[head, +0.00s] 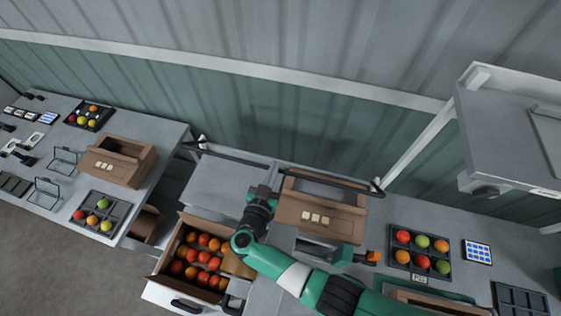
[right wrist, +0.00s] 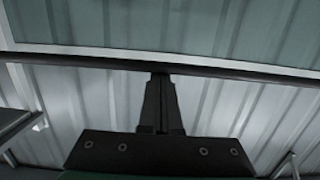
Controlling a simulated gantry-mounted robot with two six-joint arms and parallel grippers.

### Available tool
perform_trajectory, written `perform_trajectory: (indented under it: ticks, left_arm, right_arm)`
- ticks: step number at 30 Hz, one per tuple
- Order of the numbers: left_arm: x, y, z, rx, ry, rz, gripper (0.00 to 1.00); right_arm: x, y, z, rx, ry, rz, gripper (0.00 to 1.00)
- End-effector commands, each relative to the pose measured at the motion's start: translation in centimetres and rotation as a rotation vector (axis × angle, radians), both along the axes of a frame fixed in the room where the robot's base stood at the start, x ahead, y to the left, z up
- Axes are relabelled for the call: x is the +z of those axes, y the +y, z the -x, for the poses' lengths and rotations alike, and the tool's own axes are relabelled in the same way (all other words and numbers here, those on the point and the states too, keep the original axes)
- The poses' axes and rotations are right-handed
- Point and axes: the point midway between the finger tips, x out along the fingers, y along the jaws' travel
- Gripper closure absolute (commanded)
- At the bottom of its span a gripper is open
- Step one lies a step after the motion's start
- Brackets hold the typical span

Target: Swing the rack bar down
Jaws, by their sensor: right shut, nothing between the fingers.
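The rack bar (head: 232,158) is a thin dark rod running across the back of the bench, in front of the wall. In the right wrist view the bar (right wrist: 235,71) crosses the whole picture nearly level. My right gripper (head: 273,182) reaches up to the middle of the bar. In the right wrist view its black fingers (right wrist: 160,78) are shut together with nothing between them. Their tips meet the bar's line in the picture; I cannot tell whether they touch it. My left gripper is not in view.
A brown carton (head: 345,222) stands just right of my right gripper. An open drawer (head: 157,263) of tomatoes lies at front left. A dark tomato tray (head: 396,228) is on the right bench. A grey shelf unit (head: 500,130) rises at right.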

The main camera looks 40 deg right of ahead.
Motion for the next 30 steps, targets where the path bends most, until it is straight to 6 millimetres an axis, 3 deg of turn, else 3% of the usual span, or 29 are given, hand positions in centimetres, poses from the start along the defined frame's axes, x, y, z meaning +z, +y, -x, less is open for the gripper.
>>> perform_trajectory:
  ticks: [18,24,30]
  left_arm:
    - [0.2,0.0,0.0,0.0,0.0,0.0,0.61]
    - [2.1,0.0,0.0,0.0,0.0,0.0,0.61]
    - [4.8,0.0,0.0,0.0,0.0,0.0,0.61]
  right_arm:
    - [0.4,0.3,0.1,0.002,-0.003,0.002,1.0]
    - [3.5,0.3,0.1,0.001,-0.005,-0.002,1.0]
    - [7.3,1.5,3.0,0.006,-0.004,-0.001,1.0]
